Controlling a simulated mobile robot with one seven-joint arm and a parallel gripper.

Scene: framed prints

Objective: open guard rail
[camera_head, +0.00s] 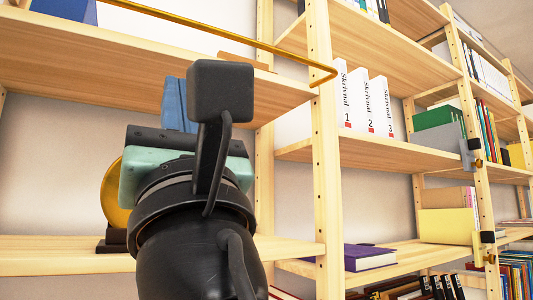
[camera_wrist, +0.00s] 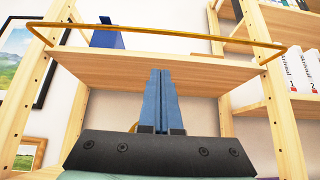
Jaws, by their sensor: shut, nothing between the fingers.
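The guard rail is a thin golden bar (camera_head: 250,43) across the front of an upper wooden shelf, bent back at its right end near a post. In the wrist view the rail (camera_wrist: 190,35) spans the shelf from post to post, with both ends bent. My gripper (camera_head: 173,80) has two blue fingers pressed together, with nothing between them. In the wrist view the gripper (camera_wrist: 161,71) points up in front of the shelf board (camera_wrist: 110,68); its tips appear below the rail and apart from it. My wrist hides part of the shelf unit in the head view.
A blue object (camera_wrist: 107,37) stands on the railed shelf. A golden disc (camera_head: 113,195) on a dark base stands on the shelf below. White numbered binders (camera_head: 362,100) stand right of the wooden post (camera_head: 328,180). Framed pictures (camera_wrist: 18,55) hang at left.

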